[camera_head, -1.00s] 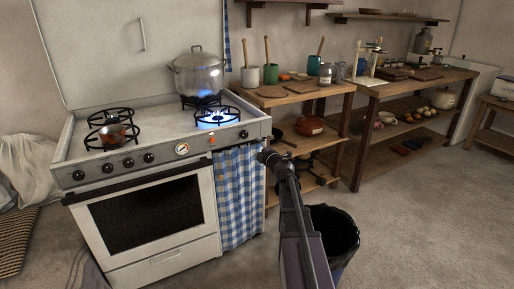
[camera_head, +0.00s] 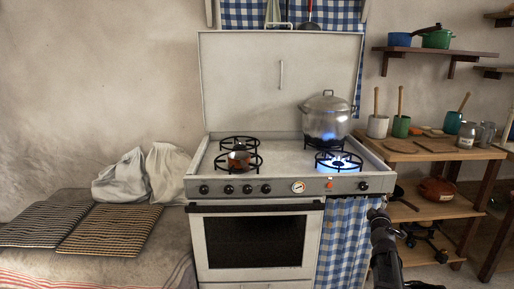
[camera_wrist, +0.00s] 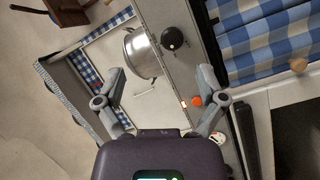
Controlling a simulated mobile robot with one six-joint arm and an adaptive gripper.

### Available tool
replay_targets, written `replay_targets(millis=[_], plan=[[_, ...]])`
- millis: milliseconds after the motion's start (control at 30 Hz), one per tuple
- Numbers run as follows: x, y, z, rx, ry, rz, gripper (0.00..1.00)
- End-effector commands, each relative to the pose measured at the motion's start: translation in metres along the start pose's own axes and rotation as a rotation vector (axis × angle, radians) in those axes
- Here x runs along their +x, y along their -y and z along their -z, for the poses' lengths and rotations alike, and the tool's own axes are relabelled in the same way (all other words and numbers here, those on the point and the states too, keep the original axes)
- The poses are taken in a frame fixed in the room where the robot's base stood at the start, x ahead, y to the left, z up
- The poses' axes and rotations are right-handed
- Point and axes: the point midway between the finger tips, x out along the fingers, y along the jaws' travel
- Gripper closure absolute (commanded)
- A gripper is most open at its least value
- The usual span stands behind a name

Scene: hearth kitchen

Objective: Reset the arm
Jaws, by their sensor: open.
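The task's own thing is my arm (camera_head: 384,245), whose dark part shows at the lower right in the head view, in front of the blue checked curtain. My gripper (camera_wrist: 162,88) shows in the wrist view with its two grey fingers spread wide and nothing between the tips. The wrist view looks down past the fingers at a metal pot (camera_wrist: 148,52), a small dark round thing (camera_wrist: 172,38) and an orange knob (camera_wrist: 197,100). I cannot clearly make out the gripper in the head view.
The white stove (camera_head: 262,240) stands ahead, with a large pot (camera_head: 326,118) and a lit blue burner (camera_head: 338,161). Wooden shelves (camera_head: 440,208) with jars and mugs stand to its right. A bench with woven mats (camera_head: 110,228) and white sacks (camera_head: 140,176) is on the left.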

Motion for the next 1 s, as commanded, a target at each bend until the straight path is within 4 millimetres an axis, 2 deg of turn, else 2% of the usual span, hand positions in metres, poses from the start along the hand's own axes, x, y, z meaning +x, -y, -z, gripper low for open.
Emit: replay_targets(millis=[267, 567, 767, 1000], plan=[[-0.041, 0.037, -0.006, 0.242, 0.279, 0.063, 0.11], [-0.105, 0.103, -0.005, 0.462, 0.583, 0.251, 0.11], [-0.163, 0.153, 0.008, 0.567, 0.778, 0.442, 0.11], [-0.242, 0.203, 0.035, 0.636, 0.984, 0.713, 0.11]])
